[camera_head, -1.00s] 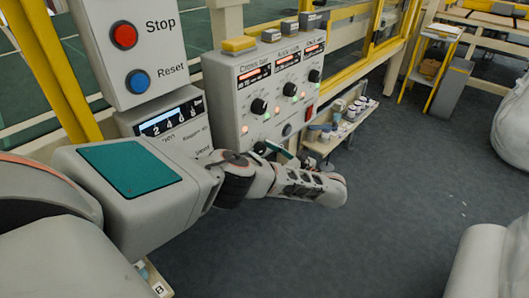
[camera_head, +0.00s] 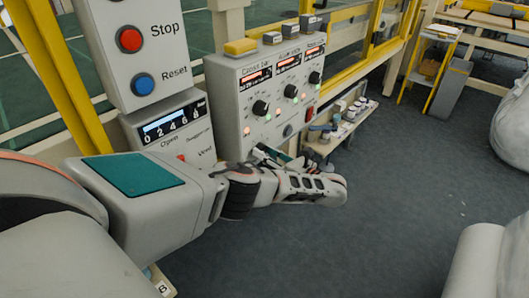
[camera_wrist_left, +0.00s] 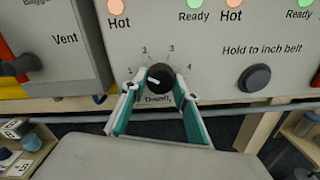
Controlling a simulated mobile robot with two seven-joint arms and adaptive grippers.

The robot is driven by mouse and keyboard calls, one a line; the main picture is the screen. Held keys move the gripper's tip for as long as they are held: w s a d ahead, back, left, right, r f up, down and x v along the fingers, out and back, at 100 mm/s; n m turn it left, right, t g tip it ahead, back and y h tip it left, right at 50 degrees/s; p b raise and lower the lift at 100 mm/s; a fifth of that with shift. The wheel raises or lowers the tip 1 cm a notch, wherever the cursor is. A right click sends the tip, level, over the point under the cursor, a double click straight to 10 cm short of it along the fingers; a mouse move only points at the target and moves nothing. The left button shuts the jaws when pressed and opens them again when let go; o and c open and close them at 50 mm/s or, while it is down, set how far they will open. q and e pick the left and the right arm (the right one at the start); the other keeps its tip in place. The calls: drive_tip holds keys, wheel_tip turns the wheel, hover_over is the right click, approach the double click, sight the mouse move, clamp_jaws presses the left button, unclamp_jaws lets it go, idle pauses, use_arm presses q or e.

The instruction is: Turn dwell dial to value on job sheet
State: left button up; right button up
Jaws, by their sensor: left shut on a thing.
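The dwell dial (camera_wrist_left: 160,78) is a black knob low on the grey control panel (camera_head: 232,100), with the marks 1 to 4 around it. Its short white pointer line shows on the left of the knob, toward the side of 1. My left gripper (camera_wrist_left: 158,88) is shut on the dial, one finger on each side, in the left wrist view. In the head view my left gripper (camera_head: 268,156) reaches the panel's lower edge and hides the dial. I cannot make out a job sheet. My right gripper is out of view.
Left of the panel stand a box with a red Stop button (camera_head: 129,40) and blue Reset button (camera_head: 143,84), and a unit with a numbered display (camera_head: 172,122). A black hold-to-inch button (camera_wrist_left: 255,77) sits right of the dial. A small shelf (camera_head: 330,143) holds several items.

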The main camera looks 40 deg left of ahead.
sight(257, 124)
use_arm(q)
drive_tip(key=m, duration=0.6)
drive_tip(key=shift+s+m+p, duration=0.1)
drive_tip(key=shift+m+p, duration=0.2)
drive_tip(key=shift+p, duration=0.1)
drive_tip(key=shift+f, duration=0.1)
drive_tip(key=o, duration=1.1)
drive_tip(key=shift+r, duration=5.1)
